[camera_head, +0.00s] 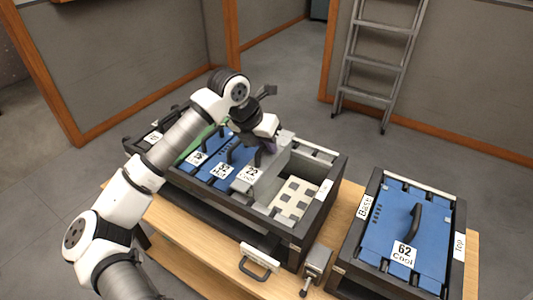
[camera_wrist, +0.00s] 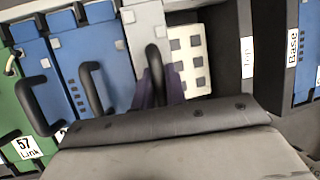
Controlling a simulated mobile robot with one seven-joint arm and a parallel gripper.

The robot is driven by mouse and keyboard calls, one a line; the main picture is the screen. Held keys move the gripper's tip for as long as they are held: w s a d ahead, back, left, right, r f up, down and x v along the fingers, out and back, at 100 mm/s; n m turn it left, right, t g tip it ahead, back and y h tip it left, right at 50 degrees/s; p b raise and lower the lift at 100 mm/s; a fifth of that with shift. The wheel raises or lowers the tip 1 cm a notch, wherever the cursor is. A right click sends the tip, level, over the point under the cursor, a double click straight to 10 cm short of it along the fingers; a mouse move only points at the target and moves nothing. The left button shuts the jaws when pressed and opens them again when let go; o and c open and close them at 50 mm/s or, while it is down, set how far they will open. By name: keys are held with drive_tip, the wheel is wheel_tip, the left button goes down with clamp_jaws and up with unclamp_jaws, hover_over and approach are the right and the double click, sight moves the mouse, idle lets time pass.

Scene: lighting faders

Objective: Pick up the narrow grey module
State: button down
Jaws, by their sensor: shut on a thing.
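The narrow grey module (camera_head: 267,183) sits in the long dark rack, right of the blue modules, with a white label reading 22 Cool. In the wrist view the grey module (camera_wrist: 147,31) runs up from my gripper, its black handle between my fingers. My gripper (camera_wrist: 160,86) is shut on that handle; its purple-grey fingertips lie on either side of it. In the head view my gripper (camera_head: 266,146) is over the module and partly hidden by my wrist.
Blue modules (camera_head: 215,165) and a green one (camera_wrist: 22,113) stand to the left. Right of the grey module is an open bay with a pale, square-patterned floor (camera_head: 296,199). A separate case (camera_head: 345,253) holds a wide blue module labelled 62 Cool. A clamp (camera_head: 317,266) stands at the table's front.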

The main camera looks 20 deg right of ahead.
wheel_tip(320, 180, up, 17)
drive_tip(key=b, duration=0.1)
idle(0.3)
drive_tip(key=shift+f, duration=0.15)
